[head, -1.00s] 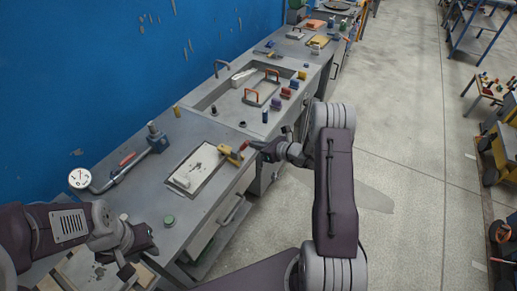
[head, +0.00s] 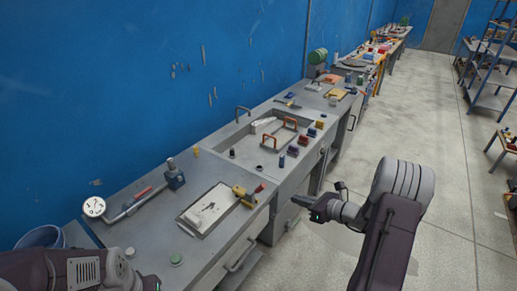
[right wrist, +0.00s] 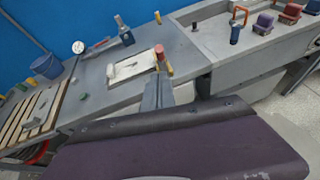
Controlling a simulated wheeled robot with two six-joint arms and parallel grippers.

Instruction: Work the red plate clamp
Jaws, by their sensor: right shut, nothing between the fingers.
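The red plate clamp shows as a red handle end (head: 260,188) beside a yellow part (head: 239,191), at the right edge of the pale plate (head: 207,208) on the grey bench. The red end also shows in the right wrist view (right wrist: 159,51), just beyond my fingertips. My right gripper (head: 313,211) is shut and empty. In the head view it hangs off the bench's front side, to the right of the clamp and apart from it. Whether the clamp is open or closed is too small to tell. My left arm is at the lower left, its gripper out of view.
A dial gauge (head: 94,207) and a grey fixture with a vise-like block (head: 174,177) stand behind the plate. A green button (head: 176,259) is nearer.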

